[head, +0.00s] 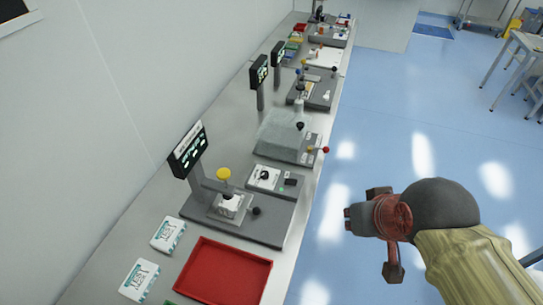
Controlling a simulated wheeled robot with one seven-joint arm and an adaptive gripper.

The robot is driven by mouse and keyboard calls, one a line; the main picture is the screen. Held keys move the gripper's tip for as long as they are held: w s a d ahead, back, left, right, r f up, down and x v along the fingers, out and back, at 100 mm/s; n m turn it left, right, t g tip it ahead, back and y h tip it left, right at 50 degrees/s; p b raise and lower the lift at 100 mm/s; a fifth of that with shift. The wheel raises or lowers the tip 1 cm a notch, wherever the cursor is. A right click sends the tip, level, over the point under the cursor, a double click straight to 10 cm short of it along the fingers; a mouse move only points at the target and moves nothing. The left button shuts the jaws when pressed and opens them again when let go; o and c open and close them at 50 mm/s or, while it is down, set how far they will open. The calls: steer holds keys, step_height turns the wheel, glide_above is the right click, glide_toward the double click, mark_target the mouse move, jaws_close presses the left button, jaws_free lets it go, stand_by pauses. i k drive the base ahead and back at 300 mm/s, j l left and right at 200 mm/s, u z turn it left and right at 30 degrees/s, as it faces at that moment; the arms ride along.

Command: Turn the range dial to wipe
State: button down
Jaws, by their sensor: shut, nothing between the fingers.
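A small black dial (265,174) sits on a white panel (255,182) on the grey base of the nearest bench station; it may be the range dial. Its markings and pointer are too small to read, so its setting cannot be told. My gripper (348,219) is at the right, over the blue floor beyond the bench's front edge. It points left toward the nearest station, is apart from the dial and holds nothing. Its fingers look small and shut.
The nearest station has a screen on a post (188,149), a yellow knob (223,174) and a black ball knob (257,211). A grey hooded machine (285,134) stands behind. A red tray (226,273) and white packets (139,279) lie in front. The floor is open.

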mark_target(264, 175)
steer(key=i+l+u, duration=0.15)
steer(key=u, duration=0.2)
steer(key=l+u, duration=0.35)
steer(key=i+l+u, duration=0.1)
steer(key=l+u, duration=0.25)
